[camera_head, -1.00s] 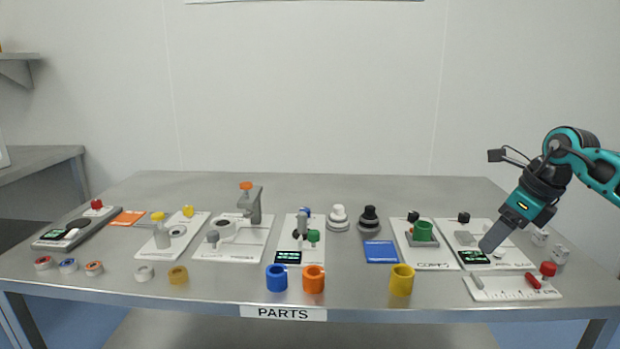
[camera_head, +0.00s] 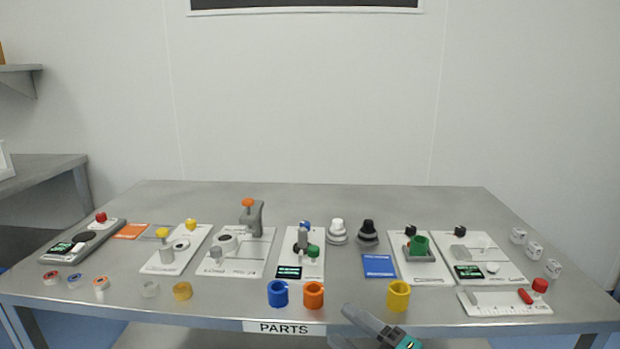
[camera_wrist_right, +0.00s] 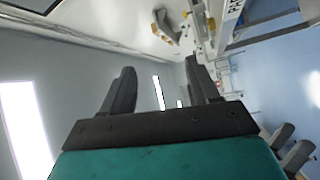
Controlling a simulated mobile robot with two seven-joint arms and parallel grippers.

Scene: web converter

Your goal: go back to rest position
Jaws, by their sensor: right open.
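My right gripper (camera_head: 358,327) shows at the bottom of the head view, in front of the table's front edge and right of the PARTS label. In the right wrist view its two dark fingers (camera_wrist_right: 160,88) stand apart with nothing between them, so it is open and empty. The table (camera_head: 190,199) with its devices lies beyond it. My left gripper does not show in the head view.
Blue (camera_head: 278,293), orange (camera_head: 314,295) and yellow (camera_head: 398,296) cups stand near the front edge. Several device plates fill the middle. The back strip of the table is clear.

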